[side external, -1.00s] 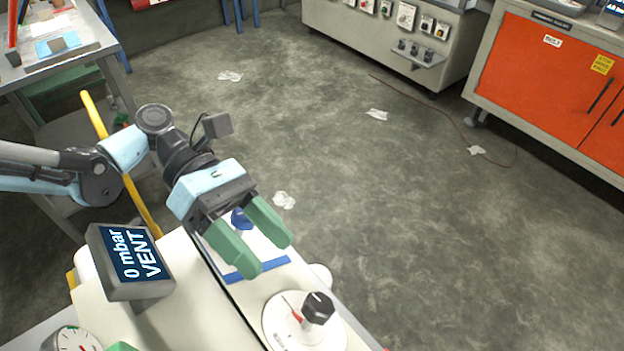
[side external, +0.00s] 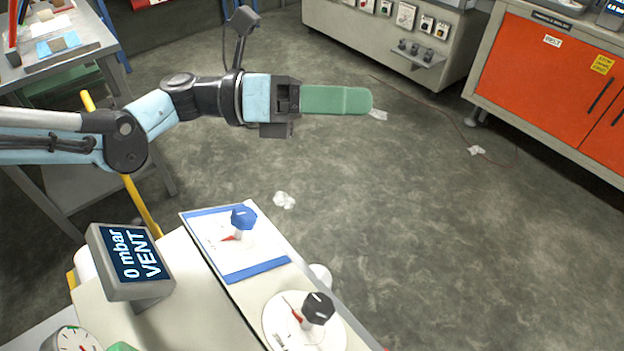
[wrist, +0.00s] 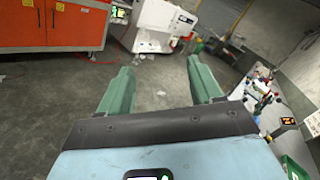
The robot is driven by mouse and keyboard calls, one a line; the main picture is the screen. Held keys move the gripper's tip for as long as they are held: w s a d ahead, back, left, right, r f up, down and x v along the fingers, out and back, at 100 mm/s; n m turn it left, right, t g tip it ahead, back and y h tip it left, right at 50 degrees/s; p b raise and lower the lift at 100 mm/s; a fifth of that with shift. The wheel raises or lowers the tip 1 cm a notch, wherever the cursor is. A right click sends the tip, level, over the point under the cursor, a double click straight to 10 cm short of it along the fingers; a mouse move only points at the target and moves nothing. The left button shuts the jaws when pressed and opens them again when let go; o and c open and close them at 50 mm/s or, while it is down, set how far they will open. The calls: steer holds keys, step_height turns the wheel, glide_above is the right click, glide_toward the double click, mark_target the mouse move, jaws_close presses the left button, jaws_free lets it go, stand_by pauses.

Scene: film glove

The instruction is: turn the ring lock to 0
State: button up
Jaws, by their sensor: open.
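My gripper (side external: 366,102) is held level above the floor, to the upper right of the machine and clear of both knobs. Its green fingers overlap in the side view. In the wrist view (wrist: 159,68) they stand apart with nothing between them. A blue knob (side external: 243,217) with a red pointer stands on a white plate with a blue border (side external: 260,271). A black knob (side external: 318,308) with a white mark and a red pointer stands on a round white plate (side external: 334,338). I cannot tell which knob is the ring lock, and their scale markings are too small to read.
A display (side external: 133,262) beside the plates reads "0 mbar VENT". A round gauge (side external: 72,341) is cut by the bottom edge. An orange cabinet (side external: 545,80) and a grey bench (side external: 400,45) stand at the back. Open floor lies between, with crumpled white scraps.

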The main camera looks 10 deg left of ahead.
steer(key=w+d+r+n+t+y, duration=0.1)
steer(key=w+r+n+t+y, duration=0.35)
steer(key=w+n+t, duration=0.85)
steer(key=n+g+y, duration=1.4)
steer(key=n+g, duration=0.3)
glide_toward(322, 303)
steer(key=shift+h, duration=0.25)
steer(key=x, duration=0.9)
steer(key=shift+a, duration=0.2)
